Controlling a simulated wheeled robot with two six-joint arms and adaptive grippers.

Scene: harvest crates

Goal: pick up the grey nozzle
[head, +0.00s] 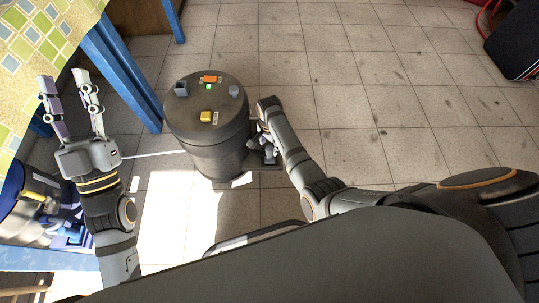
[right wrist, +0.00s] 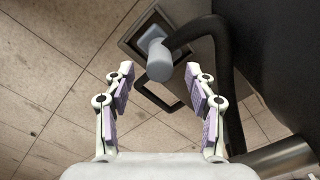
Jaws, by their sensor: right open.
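A grey nozzle (right wrist: 159,63), a short pale blue-grey cylinder with a lighter end, shows in the right wrist view beside a dark curved hose (right wrist: 203,30). My right gripper (right wrist: 159,76) is open. The nozzle lies between and just beyond its fingertips in the picture; I cannot tell whether they touch. In the head view my right gripper (head: 267,142) is low at the right side of a dark drum (head: 205,130), and the nozzle is not clear there. My left gripper (head: 64,82) is open and empty, left of the drum.
On the drum's top are a yellow block (head: 206,117), an orange piece (head: 210,79) and small grey pieces. A patterned table (head: 45,40) with blue legs stands at the left.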

